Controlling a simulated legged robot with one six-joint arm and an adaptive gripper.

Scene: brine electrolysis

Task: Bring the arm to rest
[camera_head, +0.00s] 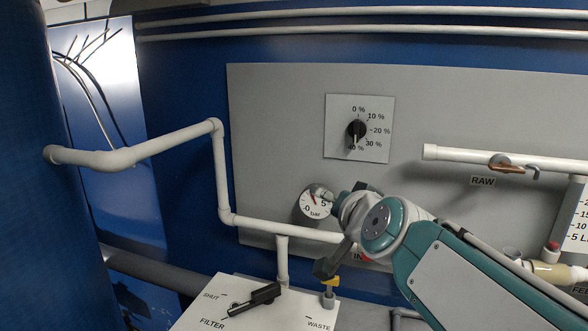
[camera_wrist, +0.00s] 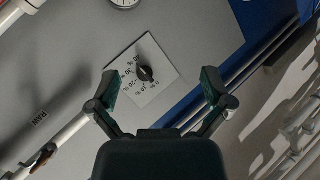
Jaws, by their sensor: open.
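My gripper (camera_wrist: 161,88) is open and empty in the wrist view, its two dark fingers spread wide. The black dial knob (camera_wrist: 145,73) on its white plate (camera_wrist: 158,94) shows between the fingers in that view, apart from them. In the head view my arm (camera_head: 430,260) reaches in from the lower right, its wrist (camera_head: 378,222) raised in front of the grey panel (camera_head: 270,130). The gripper fingers are hard to make out in the head view.
A white pipe (camera_head: 260,228) crosses behind my wrist. A white box (camera_head: 225,294) below carries a black FILTER handle (camera_head: 254,299) and a yellow-collared WASTE valve (camera_head: 329,283). The RAW pipe (camera_head: 455,155) and a red-topped fitting (camera_head: 552,248) stand at the right.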

